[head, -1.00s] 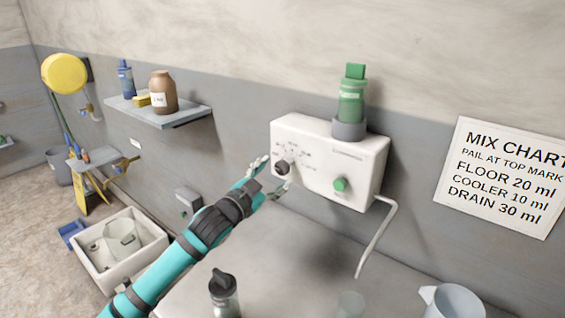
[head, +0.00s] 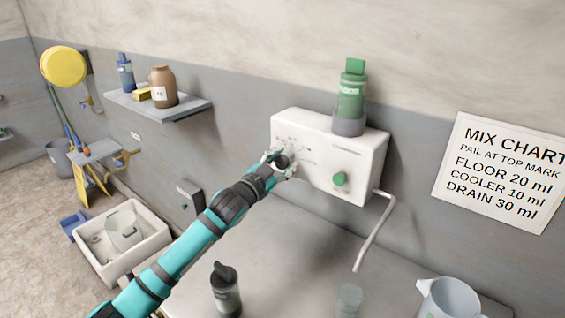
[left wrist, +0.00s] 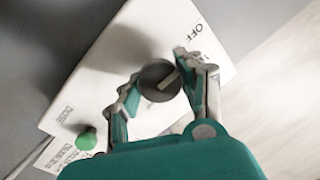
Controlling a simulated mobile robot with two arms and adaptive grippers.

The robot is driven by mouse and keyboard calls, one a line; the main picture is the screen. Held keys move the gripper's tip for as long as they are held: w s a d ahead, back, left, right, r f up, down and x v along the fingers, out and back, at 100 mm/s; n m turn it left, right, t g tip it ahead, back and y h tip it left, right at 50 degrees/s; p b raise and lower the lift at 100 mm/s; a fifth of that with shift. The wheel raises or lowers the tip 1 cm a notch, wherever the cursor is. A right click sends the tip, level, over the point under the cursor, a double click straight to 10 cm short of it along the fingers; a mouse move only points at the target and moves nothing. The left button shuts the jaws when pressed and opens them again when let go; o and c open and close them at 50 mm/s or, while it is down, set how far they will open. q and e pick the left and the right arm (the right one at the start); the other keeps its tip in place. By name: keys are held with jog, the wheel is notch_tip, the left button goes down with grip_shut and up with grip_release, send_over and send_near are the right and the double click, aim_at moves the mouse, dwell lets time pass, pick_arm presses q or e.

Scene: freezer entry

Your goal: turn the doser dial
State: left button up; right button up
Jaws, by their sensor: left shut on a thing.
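The white doser box (head: 357,163) is fixed to the wall, with a green bottle (head: 351,92) upside down on top and a green button (head: 340,179) on its front. The dark round doser dial (left wrist: 160,80) sits on the box front. It has a pale pointer mark, and lettering including "OFF" shows beside it. My left gripper (head: 279,160) is at the dial, and the wrist view shows its fingers on both sides, shut on it. In the head view the fingers partly hide the dial. My right gripper is not in view.
A mix chart (head: 503,175) hangs on the wall at right. A spout tube (head: 374,235) hangs from the box above the grey counter (head: 280,250). A dark-capped bottle (head: 226,290), a clear cup (head: 348,299) and a white jug (head: 450,299) stand along the near side.

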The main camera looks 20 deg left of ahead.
pick_arm(q)
jog(key=c, duration=0.3)
jog(key=shift+c, duration=0.2)
jog(key=m, duration=0.3)
jog(key=shift+f+m, duration=0.1)
jog(key=shift+m, duration=0.3)
jog(key=m, duration=0.5)
jog(key=shift+d+f+t+h+b, duration=0.1)
jog(key=shift+t+h+b, duration=0.25)
jog(key=shift+t+h, duration=0.05)
jog(key=shift+m, duration=0.3)
jog(key=o, duration=1.2)
